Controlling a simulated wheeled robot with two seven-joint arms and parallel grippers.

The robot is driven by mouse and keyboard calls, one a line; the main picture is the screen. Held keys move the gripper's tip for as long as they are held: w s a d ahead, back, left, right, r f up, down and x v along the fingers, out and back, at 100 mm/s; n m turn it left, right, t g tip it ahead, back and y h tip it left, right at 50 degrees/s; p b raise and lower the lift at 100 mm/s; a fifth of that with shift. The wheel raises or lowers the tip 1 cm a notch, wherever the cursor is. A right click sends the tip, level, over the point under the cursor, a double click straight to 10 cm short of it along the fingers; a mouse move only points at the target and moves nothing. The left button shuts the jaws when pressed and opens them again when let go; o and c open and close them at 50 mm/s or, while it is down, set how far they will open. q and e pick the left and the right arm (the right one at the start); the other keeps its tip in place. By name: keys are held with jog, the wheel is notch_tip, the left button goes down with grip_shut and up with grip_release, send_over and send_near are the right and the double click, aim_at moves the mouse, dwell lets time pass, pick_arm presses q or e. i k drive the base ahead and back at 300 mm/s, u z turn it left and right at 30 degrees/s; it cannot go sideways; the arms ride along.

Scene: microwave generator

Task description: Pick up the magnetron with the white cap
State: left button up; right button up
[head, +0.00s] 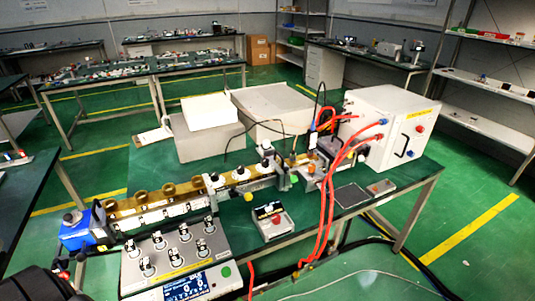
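I cannot clearly make out a magnetron with a white cap. A brass-coloured waveguide line (160,202) runs across the bench, with several small knobs and fittings on it. A small upright part with a pale top and dark body (267,152) stands near its right part, too small to identify. More fittings and a dark block crowd the line's right end, with cables over them. A dark rounded shape at the lower left corner seems to be part of my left arm. Neither gripper's fingers show, and nothing is seen held.
A white cabinet (392,128) with a handle stands at the bench's right, with red cables hanging in front. Pale boxes (207,128) stand behind the line. A control panel with knobs (172,250) and a small box with a red button (272,222) stand in front.

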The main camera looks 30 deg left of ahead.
aim_at(265, 149)
jog(key=z, duration=0.25)
jog(key=i, duration=1.35)
jog(key=u, duration=0.7)
